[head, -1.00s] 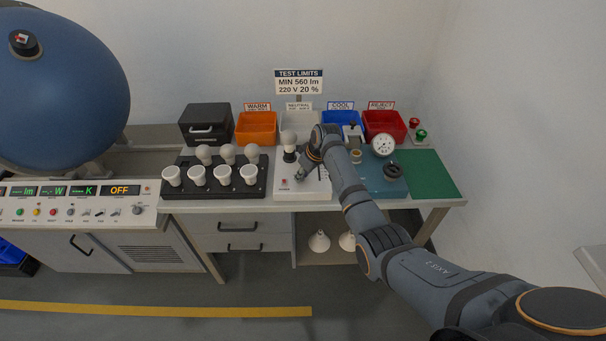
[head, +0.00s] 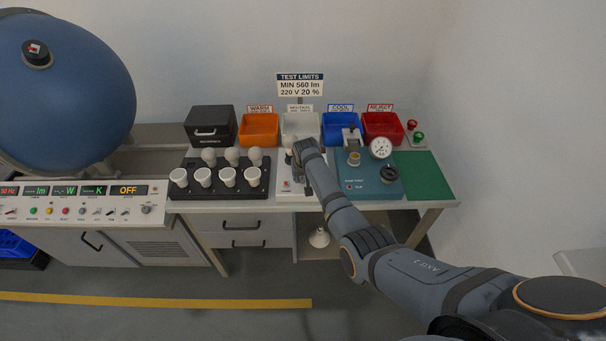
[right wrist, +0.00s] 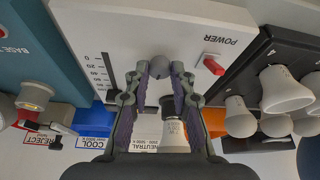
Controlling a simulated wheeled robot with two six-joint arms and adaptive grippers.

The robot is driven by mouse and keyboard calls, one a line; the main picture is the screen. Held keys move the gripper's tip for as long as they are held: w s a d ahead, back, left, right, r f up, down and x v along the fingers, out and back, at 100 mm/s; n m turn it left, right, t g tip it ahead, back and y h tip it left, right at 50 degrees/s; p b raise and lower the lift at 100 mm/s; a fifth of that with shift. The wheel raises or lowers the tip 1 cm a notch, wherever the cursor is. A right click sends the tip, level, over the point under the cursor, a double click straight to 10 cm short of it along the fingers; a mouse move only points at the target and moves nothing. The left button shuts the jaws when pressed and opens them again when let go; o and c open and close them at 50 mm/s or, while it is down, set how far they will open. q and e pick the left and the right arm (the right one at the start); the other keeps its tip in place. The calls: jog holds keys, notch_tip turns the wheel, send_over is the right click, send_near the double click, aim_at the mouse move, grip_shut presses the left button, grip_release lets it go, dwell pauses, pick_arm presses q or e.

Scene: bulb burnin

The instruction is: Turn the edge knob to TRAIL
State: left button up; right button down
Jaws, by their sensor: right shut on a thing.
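The white box (head: 285,189) with a red POWER switch stands on the bench in the head view, partly behind my right arm. In the right wrist view the box face (right wrist: 150,28) shows a slider scale and the switch. A small round grey knob (right wrist: 159,66) sits between my right fingertips (right wrist: 159,72), and the gripper is shut on it. No TRAIL mark or pointer can be read on the knob. In the head view my right gripper (head: 307,188) is low over the front of the box, and the knob is hidden. My left gripper is out of view.
A black rack (head: 215,190) with several bulbs stands left of the box. A teal unit (head: 365,187) with a gauge stands to its right. Orange, white, blue and red bins line the back. A green mat (head: 427,178) is clear at the right.

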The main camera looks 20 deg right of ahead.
jog(key=shift+a+m+g+h+b, duration=0.15)
jog(key=shift+m+h+b, duration=0.2)
jog(key=shift+m, duration=0.75)
jog(key=shift+m+g+h+b, duration=0.15)
jog(key=shift+m+h, duration=0.3)
jog(key=shift+m, duration=0.65)
jog(key=c, duration=1.1)
grip_release()
jog(key=shift+c, duration=0.2)
jog(key=v, duration=1.2)
jog(key=shift+a, duration=0.15)
